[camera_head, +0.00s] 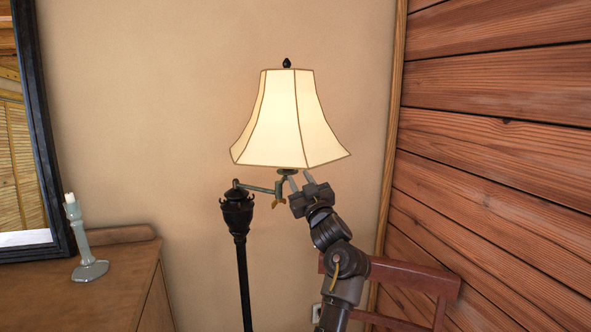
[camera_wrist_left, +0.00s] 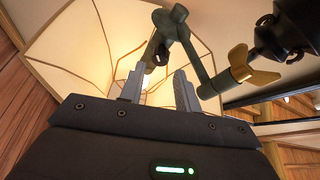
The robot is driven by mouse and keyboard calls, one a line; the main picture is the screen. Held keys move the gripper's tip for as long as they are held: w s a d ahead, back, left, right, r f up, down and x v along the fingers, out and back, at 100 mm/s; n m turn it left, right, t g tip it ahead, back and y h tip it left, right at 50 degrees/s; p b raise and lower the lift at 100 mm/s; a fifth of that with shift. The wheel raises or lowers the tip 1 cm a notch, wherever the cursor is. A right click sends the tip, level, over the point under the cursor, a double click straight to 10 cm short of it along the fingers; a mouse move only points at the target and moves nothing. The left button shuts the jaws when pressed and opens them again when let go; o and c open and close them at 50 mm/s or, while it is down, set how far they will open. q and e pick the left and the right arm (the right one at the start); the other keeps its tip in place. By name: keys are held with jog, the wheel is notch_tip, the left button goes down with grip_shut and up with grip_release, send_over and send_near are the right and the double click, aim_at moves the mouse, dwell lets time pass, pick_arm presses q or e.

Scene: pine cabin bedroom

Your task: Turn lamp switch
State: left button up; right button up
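The floor lamp has a cream panelled shade (camera_head: 288,120) that glows, a dark post (camera_head: 241,250) and a thin swing arm (camera_head: 258,189). My left gripper (camera_head: 288,182) is just below the shade, fingers pointing up. In the left wrist view the two fingers (camera_wrist_left: 160,95) stand apart with a gap and nothing clearly between them. My right gripper is in neither view.
A wooden dresser (camera_head: 110,275) with a candle holder (camera_head: 88,255) and a dark-framed mirror (camera_head: 46,150) stands at left. A reddish wooden chair (camera_head: 415,278) is behind my arm. A plank wall (camera_head: 490,150) closes the right side.

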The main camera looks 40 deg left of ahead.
pick_arm(q)
jog(key=x, duration=0.4)
jog(key=shift+p, duration=0.35)
jog(key=shift+c, duration=0.3)
jog(key=c, duration=0.6)
jog(key=m+t+h+p, duration=0.1)
jog(key=m+p, duration=0.3)
jog(key=m+t+h+p, duration=0.1)
jog(key=m+t+p, duration=0.1)
jog(key=m+p, duration=0.2)
jog(key=m+t+h+p, duration=0.1)
jog(key=m+h+p, duration=0.1)
jog(key=m+p, duration=0.2)
jog(key=shift+s+a+r+t+p, duration=0.2)
jog(key=shift+s+t+p, duration=0.15)
jog(key=shift+p, duration=0.2)
jog(key=shift+c, duration=0.2)
